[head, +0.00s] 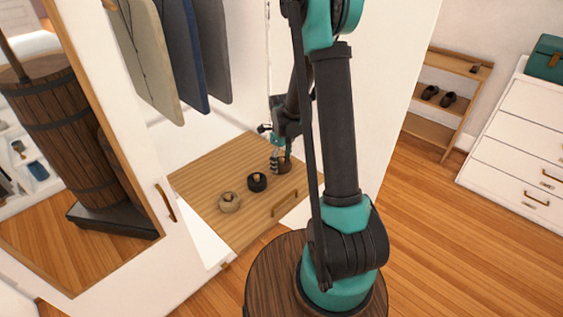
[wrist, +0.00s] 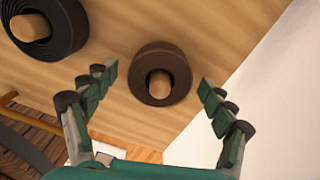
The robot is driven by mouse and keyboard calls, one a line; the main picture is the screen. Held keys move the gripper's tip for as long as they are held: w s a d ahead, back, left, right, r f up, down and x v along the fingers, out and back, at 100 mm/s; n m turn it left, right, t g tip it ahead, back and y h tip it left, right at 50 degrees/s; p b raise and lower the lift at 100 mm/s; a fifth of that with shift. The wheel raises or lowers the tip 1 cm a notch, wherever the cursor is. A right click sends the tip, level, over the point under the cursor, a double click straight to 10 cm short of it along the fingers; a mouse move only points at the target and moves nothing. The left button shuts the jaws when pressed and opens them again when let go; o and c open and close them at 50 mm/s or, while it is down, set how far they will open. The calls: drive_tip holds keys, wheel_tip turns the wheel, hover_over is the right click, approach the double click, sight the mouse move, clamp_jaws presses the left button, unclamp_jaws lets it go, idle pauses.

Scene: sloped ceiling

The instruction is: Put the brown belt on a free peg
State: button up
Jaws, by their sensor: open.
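The brown belt (wrist: 142,72) is coiled in a ring on a light wooden surface. A round wooden stub shows in its middle. It also shows small at the far right of a row of coils in the head view (head: 285,165), partly hidden by my gripper. My gripper (wrist: 159,82) is open and empty, with one finger on each side of the brown coil in the wrist view. I cannot tell how high it is above the coil. In the head view my gripper (head: 277,160) is over the far right part of the wooden top. No empty peg is clearly visible.
A mirrored door (head: 130,220) stands left; a white wall (wrist: 265,95) is close right of my gripper.

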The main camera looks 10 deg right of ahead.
wheel_tip(320, 180, up, 12)
drive_tip(key=shift+f, duration=0.25)
drive_tip(key=s+d+n+t, duration=0.2)
drive_tip(key=s+n, duration=0.9)
drive_tip(key=n, duration=0.2)
drive_tip(key=s+d+f+n+t, duration=0.1)
drive_tip(key=s+d+n+t, duration=0.1)
drive_tip(key=s+n, duration=0.9)
drive_tip(key=shift+f+n, duration=0.3)
drive_tip(key=shift+n, duration=0.6)
drive_tip(key=shift+c, duration=0.2)
